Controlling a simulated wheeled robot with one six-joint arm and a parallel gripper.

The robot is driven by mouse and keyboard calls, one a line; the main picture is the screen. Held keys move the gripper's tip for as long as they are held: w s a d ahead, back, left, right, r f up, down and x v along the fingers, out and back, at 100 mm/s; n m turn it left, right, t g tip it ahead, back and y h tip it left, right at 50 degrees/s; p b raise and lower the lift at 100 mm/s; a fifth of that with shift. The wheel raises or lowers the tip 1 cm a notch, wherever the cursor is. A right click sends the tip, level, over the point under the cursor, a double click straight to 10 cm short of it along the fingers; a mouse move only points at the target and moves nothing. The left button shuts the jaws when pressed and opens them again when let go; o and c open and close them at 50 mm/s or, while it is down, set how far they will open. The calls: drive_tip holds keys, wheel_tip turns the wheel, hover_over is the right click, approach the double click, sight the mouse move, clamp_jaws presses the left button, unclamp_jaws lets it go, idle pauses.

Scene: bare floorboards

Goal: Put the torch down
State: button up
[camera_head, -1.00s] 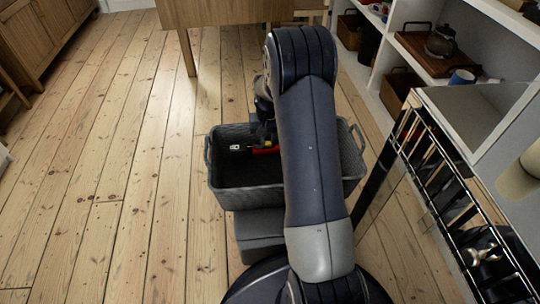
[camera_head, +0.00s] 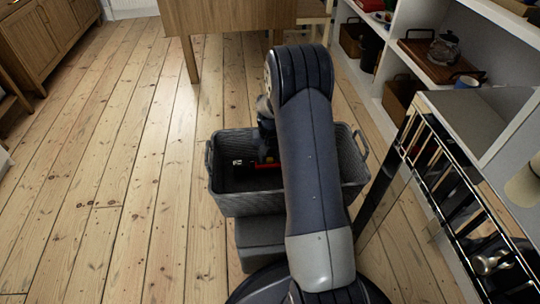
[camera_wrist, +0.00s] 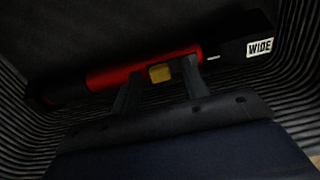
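The torch (camera_wrist: 115,74) has a red body, black ends, a yellow patch and a white "WIDE" label. It lies lengthwise across the wrist view, inside the grey woven basket (camera_head: 250,203). It also shows in the head view (camera_head: 266,167), low inside the basket and partly covered by my arm. My gripper (camera_wrist: 161,72) is at the torch's middle. Its two fingers stand apart on either side of the yellow patch, with visible gaps to it. The dark picture hides whether the torch touches the basket floor.
The basket walls rise close around my gripper. A shelf unit (camera_head: 435,72) and a metal rack (camera_head: 450,190) stand to the right. A wooden table (camera_head: 225,16) stands beyond the basket. The floorboards (camera_head: 120,170) to the left are clear.

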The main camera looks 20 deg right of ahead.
wheel_tip(320, 180, up, 12)
drive_tip(key=p, duration=0.4)
drive_tip(key=shift+r, duration=0.15)
idle(1.6)
